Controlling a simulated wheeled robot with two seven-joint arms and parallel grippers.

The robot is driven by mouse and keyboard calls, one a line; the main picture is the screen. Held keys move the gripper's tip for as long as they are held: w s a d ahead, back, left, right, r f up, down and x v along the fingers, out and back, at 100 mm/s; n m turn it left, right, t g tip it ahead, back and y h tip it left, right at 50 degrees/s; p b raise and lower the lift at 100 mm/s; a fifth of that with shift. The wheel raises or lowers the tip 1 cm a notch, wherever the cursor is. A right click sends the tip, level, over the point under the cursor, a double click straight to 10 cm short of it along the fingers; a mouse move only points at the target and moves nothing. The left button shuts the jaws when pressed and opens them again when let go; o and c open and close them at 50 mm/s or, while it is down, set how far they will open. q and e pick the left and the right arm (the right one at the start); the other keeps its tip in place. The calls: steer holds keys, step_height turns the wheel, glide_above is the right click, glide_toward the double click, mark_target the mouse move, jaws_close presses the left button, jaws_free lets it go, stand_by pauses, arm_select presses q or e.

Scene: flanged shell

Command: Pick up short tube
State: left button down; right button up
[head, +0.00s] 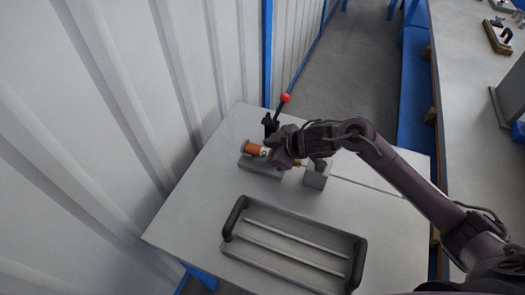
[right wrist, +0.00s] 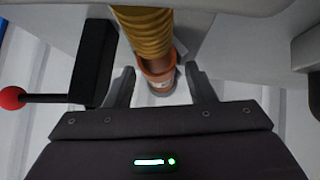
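A short orange-brown tube (head: 253,148) lies on a grey fixture on the table in the head view. In the right wrist view an orange tube end with a pale mark (right wrist: 157,75) shows below a yellow ribbed piece (right wrist: 145,32); I cannot tell how the two are joined. My right gripper (head: 279,153) is at the tube's right side and hides part of it. In the right wrist view its two fingers (right wrist: 160,86) stand apart on either side of the tube end, with gaps visible. My left gripper is not in view.
A black clamp with a red-knobbed lever (head: 285,98) stands just behind the tube. A grey block (head: 316,178) is to the right. A corrugated wall (head: 120,110) borders the left.

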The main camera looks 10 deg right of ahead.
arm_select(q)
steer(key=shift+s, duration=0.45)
arm_select(e)
jaws_close()
steer(key=shift+r, duration=0.15)
